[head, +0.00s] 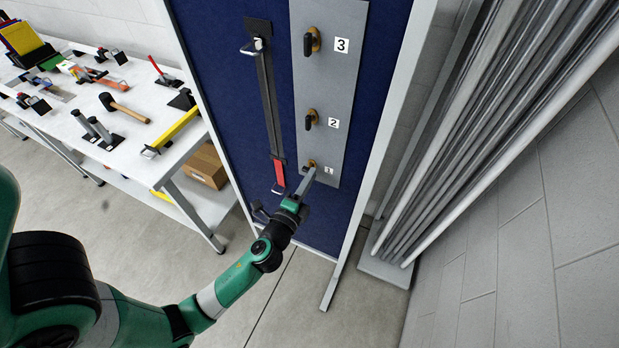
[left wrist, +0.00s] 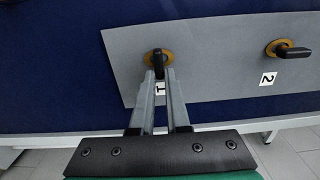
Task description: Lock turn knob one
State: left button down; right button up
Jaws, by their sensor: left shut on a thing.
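Turn knob one is a black handle on a yellow round base, low on the grey plate (head: 318,90), beside the label "1". In the head view the knob's yellow base (head: 309,163) shows just past my fingertips. In the left wrist view the black handle of knob one (left wrist: 157,62) stands between my finger ends. My left gripper (head: 308,175) is shut on this handle; its fingers also show in the left wrist view (left wrist: 159,78). Knob two (head: 311,119) and knob three (head: 312,42) sit higher on the plate. My right gripper is not in view.
The plate is on a blue panel (head: 220,60) with a white frame. A long bar with a red handle (head: 279,172) hangs left of the plate. A white workbench (head: 150,75) with tools stands left. Metal profiles (head: 480,120) lean at right.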

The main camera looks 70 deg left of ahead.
pick_arm(q)
jog(key=c, duration=0.9)
grip_release()
jog(key=shift+d, duration=0.1)
jog(key=b+v, duration=0.1)
jog(key=v, duration=1)
jog(key=shift+s+b, duration=0.25)
jog(key=shift+b, duration=0.1)
jog(key=shift+d, duration=0.15)
